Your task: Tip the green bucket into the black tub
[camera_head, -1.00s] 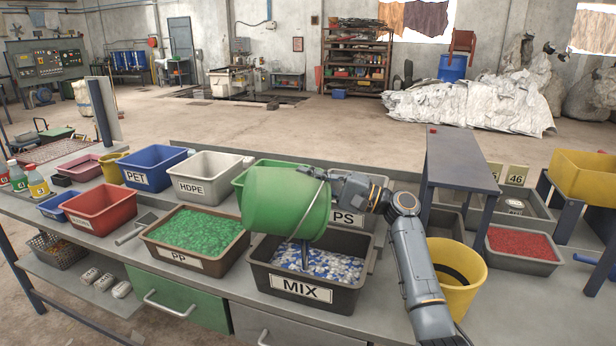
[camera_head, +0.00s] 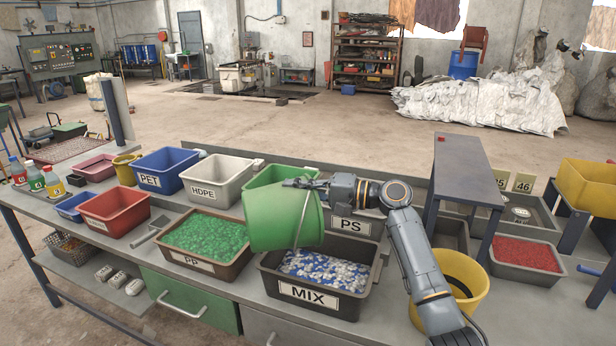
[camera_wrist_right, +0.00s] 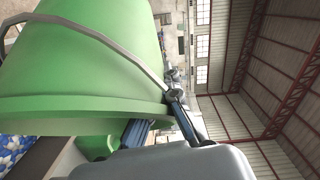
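The green bucket (camera_head: 278,219) is tipped well over on its side above the left part of the black tub (camera_head: 311,296) labelled MIX, and its inside is hidden. The tub holds blue and white flakes (camera_head: 325,268), and no flakes show falling. My right gripper (camera_head: 300,184) is shut on the bucket near its rim. In the right wrist view the bucket's green wall (camera_wrist_right: 75,60) and wire handle fill the left, with the finger parts (camera_wrist_right: 160,125) by the rim. My left gripper is not in view.
The brown PP tub (camera_head: 180,261) of green flakes stands left of the black tub, a yellow bucket (camera_head: 470,275) right. Behind are a green bin (camera_head: 285,175), the PS bin (camera_head: 352,228) and the HDPE bin (camera_head: 222,177). A raised grey stand (camera_head: 462,165) is at right.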

